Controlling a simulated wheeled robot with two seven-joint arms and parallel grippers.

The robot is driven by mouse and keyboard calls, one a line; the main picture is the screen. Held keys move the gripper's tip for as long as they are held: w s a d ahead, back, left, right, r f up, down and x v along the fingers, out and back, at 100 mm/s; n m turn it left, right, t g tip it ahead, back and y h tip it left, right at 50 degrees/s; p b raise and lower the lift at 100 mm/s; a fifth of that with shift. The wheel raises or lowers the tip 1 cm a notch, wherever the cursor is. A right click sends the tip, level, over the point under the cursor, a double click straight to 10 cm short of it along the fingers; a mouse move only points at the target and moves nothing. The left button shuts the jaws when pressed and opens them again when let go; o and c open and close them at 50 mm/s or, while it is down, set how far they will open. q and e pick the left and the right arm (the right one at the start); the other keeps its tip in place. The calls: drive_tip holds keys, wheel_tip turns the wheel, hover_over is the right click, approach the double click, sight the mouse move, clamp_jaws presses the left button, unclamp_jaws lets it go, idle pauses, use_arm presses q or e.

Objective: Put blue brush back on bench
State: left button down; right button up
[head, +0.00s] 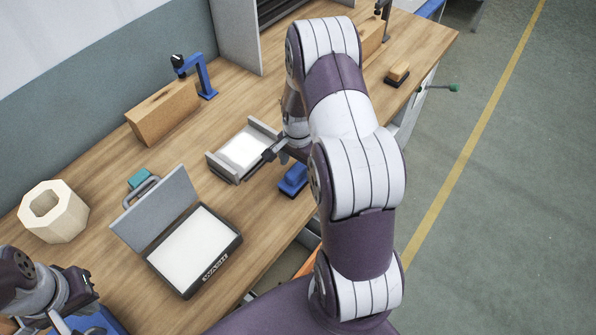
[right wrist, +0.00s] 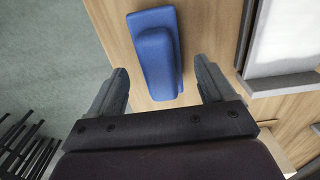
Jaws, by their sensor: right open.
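The blue brush (head: 293,180) lies on the wooden bench (head: 262,228) close to its front edge, just right of the grey tray. In the right wrist view the blue brush (right wrist: 153,48) lies on the wood, its lower end between my right fingertips. My right gripper (head: 280,156) is open above the bench beside the brush, with nothing held. Its two fingers (right wrist: 160,68) stand apart on either side of the brush; I cannot tell if they touch it. My left gripper (head: 85,285) is at the lower left, its fingers unclear.
A grey tray (head: 217,169) with a white sheet is left of the brush. An open case (head: 212,270) stands nearer. Floor lies to the right.

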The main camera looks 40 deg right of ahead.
sight(297, 169)
drive_tip(key=r, duration=0.5)
drive_tip(key=r+b, duration=0.1)
drive_tip(key=r, duration=0.2)
drive_tip(key=shift+s+a+r, duration=0.1)
drive_tip(key=shift+a+r, duration=0.15)
drive_tip(key=shift+r, duration=0.1)
drive_tip(key=s+a+r+n, duration=0.2)
drive_tip(key=s+a+n, duration=0.3)
drive_tip(key=a+n, duration=0.2)
drive_tip(key=s+a+r+n+t, duration=0.1)
drive_tip(key=s+a+r+n, duration=0.1)
drive_tip(key=s+a+n, duration=0.4)
drive_tip(key=shift+a+r+n, duration=0.2)
drive_tip(key=shift+a+n, duration=0.8)
drive_tip(key=shift+a, duration=0.2)
drive_tip(key=shift+w, duration=0.1)
